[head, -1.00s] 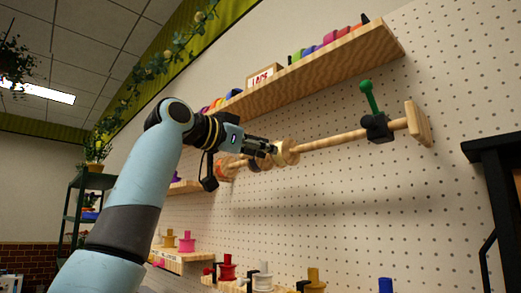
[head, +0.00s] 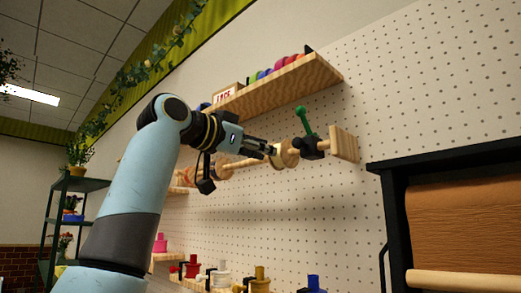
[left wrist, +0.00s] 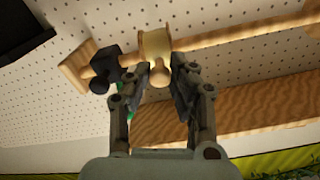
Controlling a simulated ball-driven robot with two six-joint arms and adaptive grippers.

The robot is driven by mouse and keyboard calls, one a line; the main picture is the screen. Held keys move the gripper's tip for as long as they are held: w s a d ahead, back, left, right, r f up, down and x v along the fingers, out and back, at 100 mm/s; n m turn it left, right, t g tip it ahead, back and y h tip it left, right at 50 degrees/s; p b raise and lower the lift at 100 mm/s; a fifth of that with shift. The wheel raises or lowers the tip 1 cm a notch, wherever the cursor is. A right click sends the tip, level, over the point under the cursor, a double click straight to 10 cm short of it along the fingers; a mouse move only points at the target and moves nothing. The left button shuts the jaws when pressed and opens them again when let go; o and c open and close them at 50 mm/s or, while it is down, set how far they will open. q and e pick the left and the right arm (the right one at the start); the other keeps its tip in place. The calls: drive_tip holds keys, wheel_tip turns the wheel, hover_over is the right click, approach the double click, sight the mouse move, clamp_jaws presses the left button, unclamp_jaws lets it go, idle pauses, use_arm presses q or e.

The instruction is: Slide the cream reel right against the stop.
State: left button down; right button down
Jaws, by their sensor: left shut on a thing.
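The cream reel (head: 287,154) sits on the wooden rod (head: 240,163) at the pegboard wall. In the left wrist view the reel (left wrist: 155,44) has a round knob between the fingers. My left gripper (head: 270,151) is shut on it, and its fingers (left wrist: 172,80) flank the knob. The black stop (head: 313,148) with its green lever (head: 304,120) is on the rod just right of the reel. The stop also shows in the left wrist view (left wrist: 104,66). The gap is very small; I cannot tell whether they touch. My right gripper is not in view.
A wooden end block (head: 344,144) closes the rod beyond the stop. A wooden shelf (head: 290,85) with coloured rolls runs above. Other reels hang on the rod behind my gripper. Coloured spools stand below. A black-framed brown paper roll (head: 465,210) is at the right.

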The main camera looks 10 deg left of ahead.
use_arm(q)
drive_tip(key=c, duration=1.2)
unclamp_jaws()
drive_tip(key=shift+o, duration=0.2)
drive_tip(key=v, duration=1.2)
